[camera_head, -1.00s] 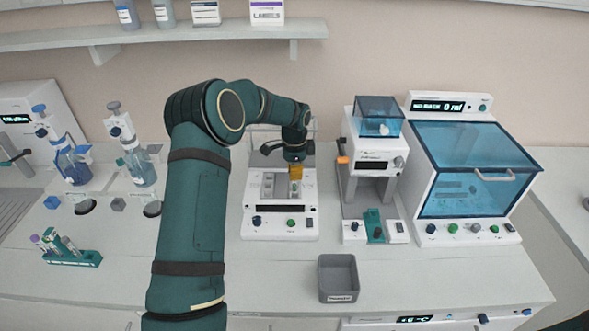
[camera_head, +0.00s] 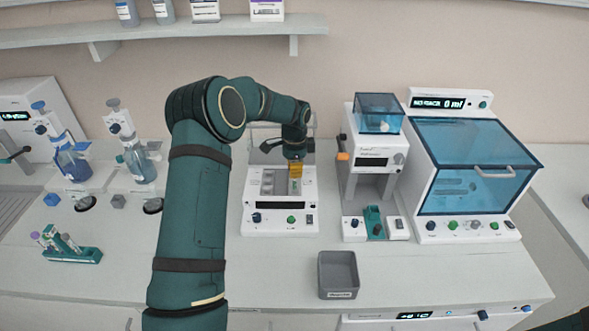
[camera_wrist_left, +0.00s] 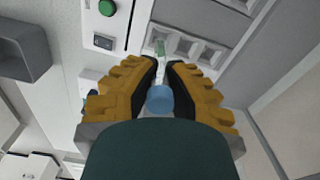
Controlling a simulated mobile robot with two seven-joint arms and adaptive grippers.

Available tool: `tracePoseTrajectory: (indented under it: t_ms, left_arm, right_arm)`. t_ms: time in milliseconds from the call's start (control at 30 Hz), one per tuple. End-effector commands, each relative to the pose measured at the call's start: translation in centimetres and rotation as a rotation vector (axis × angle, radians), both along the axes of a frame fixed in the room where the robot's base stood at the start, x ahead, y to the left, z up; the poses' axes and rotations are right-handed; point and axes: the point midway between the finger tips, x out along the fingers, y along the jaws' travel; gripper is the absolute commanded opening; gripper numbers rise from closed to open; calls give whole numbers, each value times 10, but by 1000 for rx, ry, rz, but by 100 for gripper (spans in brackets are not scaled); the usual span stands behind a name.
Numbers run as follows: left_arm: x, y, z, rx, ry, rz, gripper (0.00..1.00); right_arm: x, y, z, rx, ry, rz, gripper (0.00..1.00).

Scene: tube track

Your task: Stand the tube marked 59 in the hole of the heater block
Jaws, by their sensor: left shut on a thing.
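My left gripper (camera_head: 295,171) is over the white heater device (camera_head: 258,227). Its yellow fingers are shut on a tube with a blue cap (camera_wrist_left: 160,98). The clear lower end of the tube points away from the wrist camera, towards the device's grey wells (camera_wrist_left: 190,47). The wells also show in the head view (camera_head: 267,185), to the left of the fingers. I cannot tell whether the tube's tip is inside a hole or above it. The number on the tube is not readable. My right gripper is not in view.
The dispenser device (camera_head: 372,160) and the blue-lidded cabinet (camera_head: 465,175) stand to the right. A grey bin (camera_head: 338,275) is in front. A teal rack with tubes (camera_head: 75,254) is at the left. A shelf (camera_head: 180,36) runs along the wall above.

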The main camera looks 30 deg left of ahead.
Motion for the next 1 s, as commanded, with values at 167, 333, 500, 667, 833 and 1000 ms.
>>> tracePoseTrajectory:
  t_ms: [167,333,500,667,833,1000]
  left_arm:
    - [0,0,-2,0,0,0,0]
    - [0,0,-4,0,0,0,0]
    - [0,0,-4,0,0,0,0]
    - [0,0,-6,0,0,0,0]
    - [0,0,-10,0,0,0,0]
    - [0,0,-15,0,0,0,0]
  right_arm:
    - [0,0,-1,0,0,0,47]
    - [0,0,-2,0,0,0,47]
    - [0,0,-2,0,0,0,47]
    - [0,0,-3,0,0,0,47]
    - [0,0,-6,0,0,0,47]
    - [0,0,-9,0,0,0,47]
